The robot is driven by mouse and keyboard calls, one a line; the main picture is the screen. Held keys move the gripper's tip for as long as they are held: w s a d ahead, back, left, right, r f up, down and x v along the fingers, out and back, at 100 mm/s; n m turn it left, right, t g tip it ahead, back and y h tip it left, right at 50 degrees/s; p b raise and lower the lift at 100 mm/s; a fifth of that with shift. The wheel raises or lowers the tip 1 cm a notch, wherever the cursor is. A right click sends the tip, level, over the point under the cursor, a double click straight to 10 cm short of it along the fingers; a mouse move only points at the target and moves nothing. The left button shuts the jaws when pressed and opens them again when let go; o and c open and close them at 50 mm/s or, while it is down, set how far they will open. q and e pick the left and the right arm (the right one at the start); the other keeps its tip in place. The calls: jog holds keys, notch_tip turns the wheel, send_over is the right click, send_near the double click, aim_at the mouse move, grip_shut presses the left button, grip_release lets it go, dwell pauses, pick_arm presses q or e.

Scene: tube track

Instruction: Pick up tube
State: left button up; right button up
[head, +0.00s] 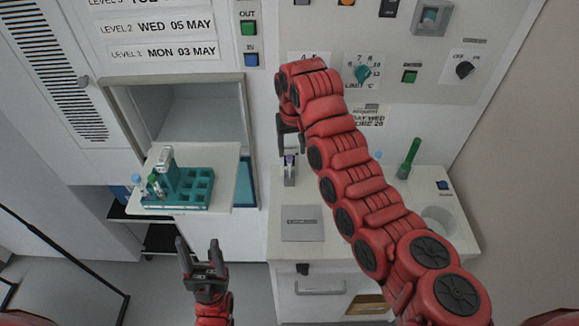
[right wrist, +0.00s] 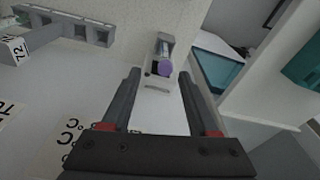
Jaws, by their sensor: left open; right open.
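A tube with a purple cap (head: 289,160) stands upright in a small grey holder (head: 289,178) on the white counter. Its purple cap (right wrist: 165,68) shows in the right wrist view, just beyond and between the fingertips. My right gripper (head: 288,148) is open above the tube, fingers pointing down; it also shows in the right wrist view (right wrist: 159,76). Most of the tube's body is hidden in the holder. My left gripper (head: 202,250) is open and empty, low in front of the cabinet, away from the tube.
A teal rack (head: 185,188) with several tubes at its left end sits on a white shelf (head: 222,165) by an open hatch. A grey plate (head: 301,223) lies on the counter. A green tube-like item (head: 409,158) stands at the counter's right, near a round opening (head: 440,217).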

aim_at(289, 163)
jog(key=shift+w+f, duration=0.15)
jog(key=shift+f, duration=0.75)
jog(key=f+p, duration=0.1)
jog(key=f, duration=0.1)
jog(key=a+f+p, duration=0.1)
jog(key=f+p, duration=0.1)
jog(key=shift+w+d+f+p, duration=0.15)
jog(key=shift+f+p, duration=0.25)
jog(key=shift+f, duration=0.35)
grip_shut()
